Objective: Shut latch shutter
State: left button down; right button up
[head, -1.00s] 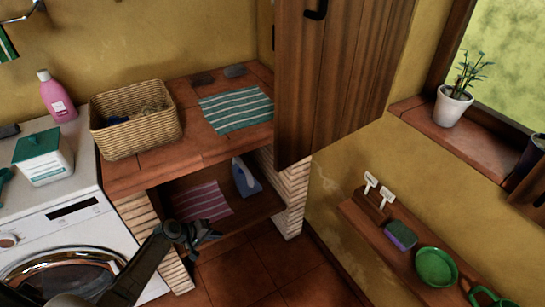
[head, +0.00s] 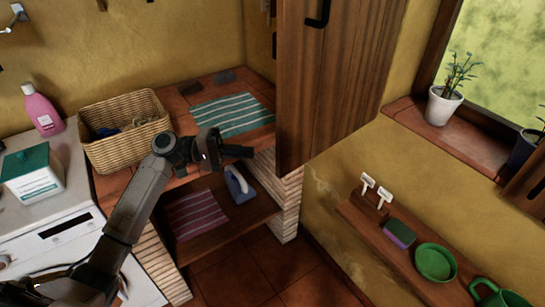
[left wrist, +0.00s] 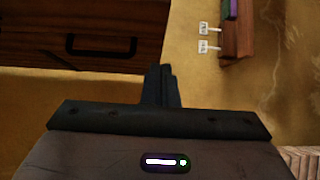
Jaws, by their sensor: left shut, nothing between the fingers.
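The shutter, a brown plank panel (head: 338,90), hangs above the right end of the brick counter in the head view. It has a black handle (head: 318,14) near its upper left; its top is cut off. The left wrist view shows the panel (left wrist: 40,35) and handle (left wrist: 100,45) at upper left. My left gripper (head: 248,151) is shut and empty in front of the counter, left of the panel's lower edge. Its fingertips (left wrist: 160,72) appear just below the panel in the wrist view; I cannot tell whether they touch it. My right gripper is not in view.
A wicker basket (head: 126,130) and striped cloth (head: 232,114) lie on the counter, with an iron (head: 240,184) on the shelf below. A wall shelf (head: 385,232) holds a sponge and green dishes at right. A potted plant (head: 444,104) stands on the windowsill.

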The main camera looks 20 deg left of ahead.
pick_arm(q)
jog(key=s+d+p, duration=0.1)
jog(key=d+p, duration=0.2)
jog(key=d, duration=0.5)
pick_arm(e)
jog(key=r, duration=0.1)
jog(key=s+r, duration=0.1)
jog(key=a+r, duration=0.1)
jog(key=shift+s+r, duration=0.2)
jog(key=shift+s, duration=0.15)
pick_arm(q)
jog(key=shift+d, duration=0.1)
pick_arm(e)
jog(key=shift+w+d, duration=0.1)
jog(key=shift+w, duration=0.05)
